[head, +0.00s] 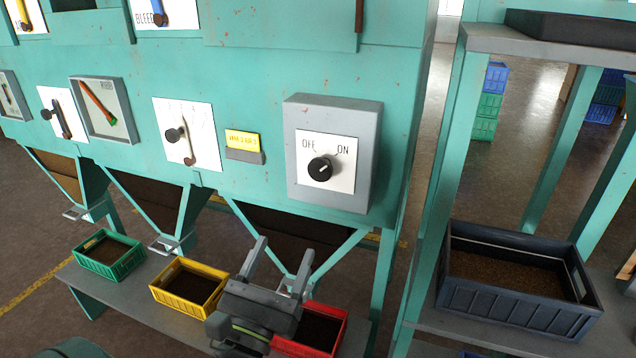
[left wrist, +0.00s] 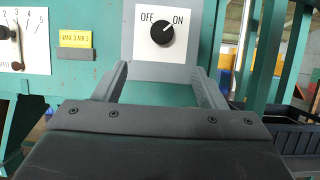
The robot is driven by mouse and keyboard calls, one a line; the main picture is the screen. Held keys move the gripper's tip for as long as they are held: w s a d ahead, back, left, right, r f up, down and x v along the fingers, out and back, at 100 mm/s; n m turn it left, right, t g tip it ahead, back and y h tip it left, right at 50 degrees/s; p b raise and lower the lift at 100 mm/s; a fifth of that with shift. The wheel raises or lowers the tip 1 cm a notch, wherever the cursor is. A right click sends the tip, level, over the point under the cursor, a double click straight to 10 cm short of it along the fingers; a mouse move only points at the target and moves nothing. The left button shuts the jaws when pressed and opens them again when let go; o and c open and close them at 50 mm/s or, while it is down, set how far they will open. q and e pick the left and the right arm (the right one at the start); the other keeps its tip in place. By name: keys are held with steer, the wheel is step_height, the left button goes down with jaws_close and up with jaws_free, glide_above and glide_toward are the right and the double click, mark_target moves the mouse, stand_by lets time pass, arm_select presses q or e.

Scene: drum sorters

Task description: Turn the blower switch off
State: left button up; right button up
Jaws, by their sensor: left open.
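The blower switch is a black rotary knob (head: 320,169) on a white plate marked OFF and ON, set on a grey box (head: 333,112) on the teal machine. Its white pointer line aims up and right, toward ON. The knob also shows in the left wrist view (left wrist: 162,35), above and between my fingers. My left gripper (head: 277,263) is open and empty, below the box and apart from the knob. It also shows in the left wrist view (left wrist: 160,85). My right gripper is not in view.
Green (head: 109,254), yellow (head: 188,286) and red (head: 343,340) bins stand on a low bench under the hoppers. A yellow label (head: 243,140) is left of the box. A dark blue crate (head: 516,311) sits on a shelf at the right. The space before the knob is clear.

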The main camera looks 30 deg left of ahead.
mark_target(319, 174)
arm_select(q)
steer(key=p+x, duration=0.2)
steer(key=x, duration=1.3)
steer(key=shift+w, duration=0.45)
steer(key=shift+d, duration=0.1)
steer(key=shift+c, duration=0.4)
steer(key=c, duration=0.9)
